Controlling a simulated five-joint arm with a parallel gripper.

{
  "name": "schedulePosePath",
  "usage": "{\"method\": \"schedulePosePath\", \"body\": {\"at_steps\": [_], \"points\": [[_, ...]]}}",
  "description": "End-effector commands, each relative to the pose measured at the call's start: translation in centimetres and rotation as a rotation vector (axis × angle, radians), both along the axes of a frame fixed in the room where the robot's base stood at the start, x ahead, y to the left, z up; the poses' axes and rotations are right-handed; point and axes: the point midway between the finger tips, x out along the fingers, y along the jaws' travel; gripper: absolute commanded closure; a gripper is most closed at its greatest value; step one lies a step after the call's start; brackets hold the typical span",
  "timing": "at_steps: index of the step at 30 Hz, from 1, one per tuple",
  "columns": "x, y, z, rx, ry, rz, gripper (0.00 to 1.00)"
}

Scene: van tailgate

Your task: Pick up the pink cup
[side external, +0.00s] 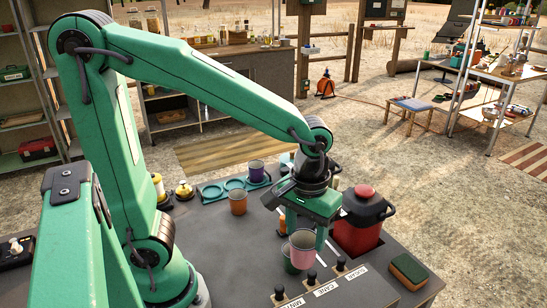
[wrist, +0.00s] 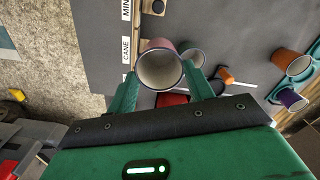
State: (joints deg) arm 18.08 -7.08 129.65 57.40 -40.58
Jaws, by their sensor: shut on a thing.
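The pink cup (side external: 303,250) is upright at the front of the dark work table. My gripper (side external: 306,228) points down over it and is shut on it. In the wrist view, the pink cup (wrist: 160,70) shows its open mouth between my two green fingers, one on each side. A teal cup (wrist: 194,54) stands close beside it, partly hidden behind it and a finger. Whether the pink cup's base touches the table is hard to tell.
A red jug (side external: 360,230) with a black top stands right of my gripper. An orange cup (side external: 238,203), a purple cup (side external: 257,171) and a teal holder (side external: 212,191) are behind left. A sponge (side external: 409,268) lies right.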

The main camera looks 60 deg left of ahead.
Motion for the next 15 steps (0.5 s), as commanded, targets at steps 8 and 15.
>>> {"method": "schedulePosePath", "body": {"at_steps": [8,15], "points": [[-4.8,-2.0,0.0,-0.001,-0.001,-0.005,0.83],[-6.7,-2.8,0.0,0.000,0.000,-0.003,0.83]]}}
